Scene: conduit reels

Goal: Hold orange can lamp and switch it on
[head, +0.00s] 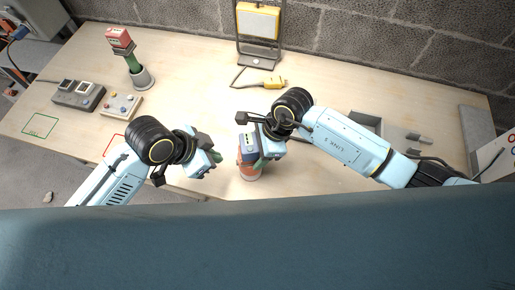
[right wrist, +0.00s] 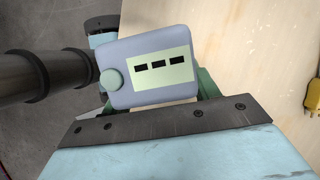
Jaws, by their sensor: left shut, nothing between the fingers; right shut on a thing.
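The orange can lamp (head: 250,174) stands near the front edge of the table, in the middle of the head view. Its blue-grey head has a pale panel with several dark slots and a round green knob on one side, seen closely in the right wrist view (right wrist: 148,68). My right gripper (head: 262,160) is shut on the lamp from the right; its fingers partly hide the lamp's body. My left gripper (head: 213,160) is shut and empty, a short gap to the left of the lamp. I cannot tell whether the lamp is lit.
A red-and-green lamp (head: 130,58) in a grey cup, a switch box (head: 78,95) and a button panel (head: 121,105) stand at the left. A work light (head: 258,22) stands at the back, with a yellow plug (head: 273,82) before it. A grey tray (head: 366,122) lies at the right.

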